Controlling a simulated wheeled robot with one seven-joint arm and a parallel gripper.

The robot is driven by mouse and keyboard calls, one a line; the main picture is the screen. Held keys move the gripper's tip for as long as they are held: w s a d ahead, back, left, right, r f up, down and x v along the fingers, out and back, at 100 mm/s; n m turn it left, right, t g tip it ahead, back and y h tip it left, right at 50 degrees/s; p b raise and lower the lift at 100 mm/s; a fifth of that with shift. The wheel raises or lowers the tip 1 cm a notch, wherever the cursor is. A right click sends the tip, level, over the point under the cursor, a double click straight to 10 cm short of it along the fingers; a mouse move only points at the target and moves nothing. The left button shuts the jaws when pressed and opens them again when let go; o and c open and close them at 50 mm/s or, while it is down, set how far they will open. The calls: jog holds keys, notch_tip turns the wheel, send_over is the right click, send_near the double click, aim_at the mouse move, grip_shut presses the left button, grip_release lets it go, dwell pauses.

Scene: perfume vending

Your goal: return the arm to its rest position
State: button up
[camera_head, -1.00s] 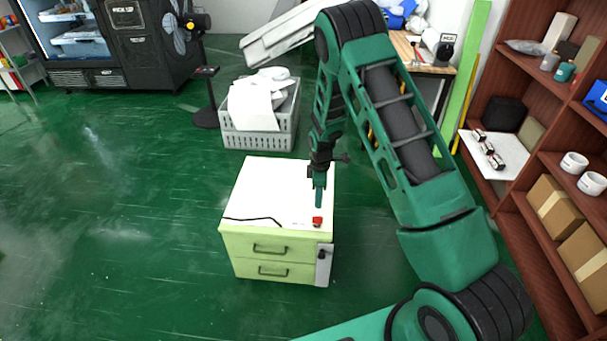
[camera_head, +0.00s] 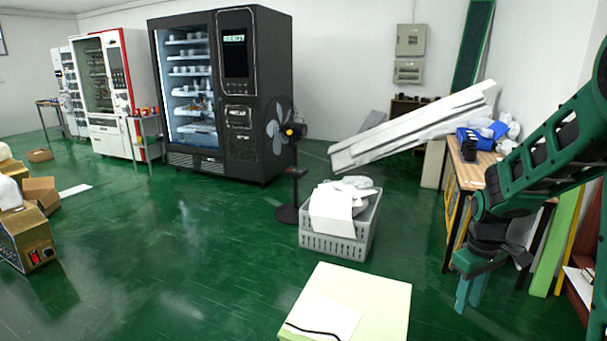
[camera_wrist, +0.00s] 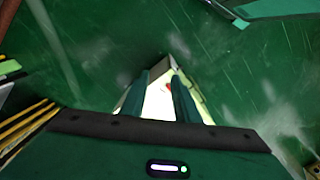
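My green arm (camera_head: 545,150) is folded at the right of the head view. My gripper (camera_head: 470,297) hangs downward beside the wooden workbench, clear of the cabinet. In the wrist view its two fingers (camera_wrist: 160,92) stand apart with nothing held between them. The pale yellow-green cabinet (camera_head: 385,297) is at the bottom of the head view, cut off by the frame edge. In the wrist view its light top (camera_wrist: 158,104) shows below and beyond the fingers, with a small red object (camera_wrist: 169,87) on it.
A grey crate (camera_head: 335,246) with white items stands behind the cabinet. A black fan (camera_head: 281,130) and a dark vending machine (camera_head: 262,110) are further back. The workbench (camera_head: 467,172) and a shelf edge are close to my arm. The green floor (camera_head: 180,260) at left is largely open.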

jog(key=s+r+m, duration=0.3)
jog(key=s, duration=0.5)
jog(key=s+r+m, duration=0.3)
jog(key=s, duration=0.6)
jog(key=s+r+m, duration=0.3)
jog(key=s+m, duration=0.1)
jog(key=s, duration=0.5)
jog(key=shift+s+d+r+y, duration=0.2)
jog(key=shift+d+r+y, duration=0.2)
jog(key=shift+w+f, duration=0.25)
jog(key=shift+w, duration=0.4)
